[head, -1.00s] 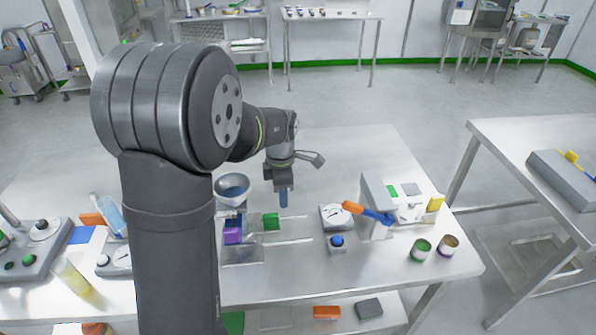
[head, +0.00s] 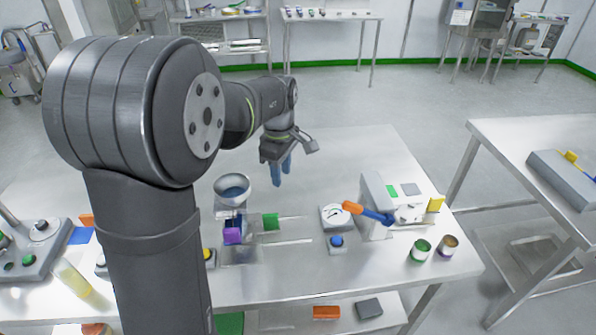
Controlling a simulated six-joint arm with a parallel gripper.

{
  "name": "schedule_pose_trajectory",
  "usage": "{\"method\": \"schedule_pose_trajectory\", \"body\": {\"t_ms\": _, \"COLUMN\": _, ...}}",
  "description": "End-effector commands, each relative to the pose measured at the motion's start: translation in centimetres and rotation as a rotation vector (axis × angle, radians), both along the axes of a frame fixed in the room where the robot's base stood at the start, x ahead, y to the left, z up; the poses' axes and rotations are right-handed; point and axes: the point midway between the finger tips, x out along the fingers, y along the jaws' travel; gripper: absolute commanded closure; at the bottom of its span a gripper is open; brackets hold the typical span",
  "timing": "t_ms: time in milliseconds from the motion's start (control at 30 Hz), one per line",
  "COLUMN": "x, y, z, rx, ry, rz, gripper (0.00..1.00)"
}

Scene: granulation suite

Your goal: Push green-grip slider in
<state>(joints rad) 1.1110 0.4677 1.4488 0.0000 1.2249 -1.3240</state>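The green-grip slider shows as a green block (head: 271,221) on the table, to the right of the hopper stand. A flat plate or rail seems to run right from it; how far in it sits I cannot tell. A purple block (head: 233,236) sits nearer the camera and to its left, under the funnel (head: 233,189). My gripper (head: 282,172) hangs in the air above and beyond the green block, clear of it. Its two blue fingers point down and look apart, with nothing seen between them.
Right of the slider stand a round dial gauge (head: 335,216), a blue button (head: 337,241) and a grey machine with an orange-tipped blue lever (head: 372,213). Two small pots (head: 420,251) are near the right edge. The table behind is bare.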

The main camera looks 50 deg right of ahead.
Motion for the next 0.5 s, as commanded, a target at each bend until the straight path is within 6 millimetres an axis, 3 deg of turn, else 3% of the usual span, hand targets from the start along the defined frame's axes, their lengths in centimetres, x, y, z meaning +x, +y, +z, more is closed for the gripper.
{"method": "schedule_pose_trajectory", "body": {"t_ms": 500, "x": -0.01, "y": 0.02, "z": -0.49, "rx": 0.001, "ry": 0.000, "rz": -0.497, "gripper": 0.64}}
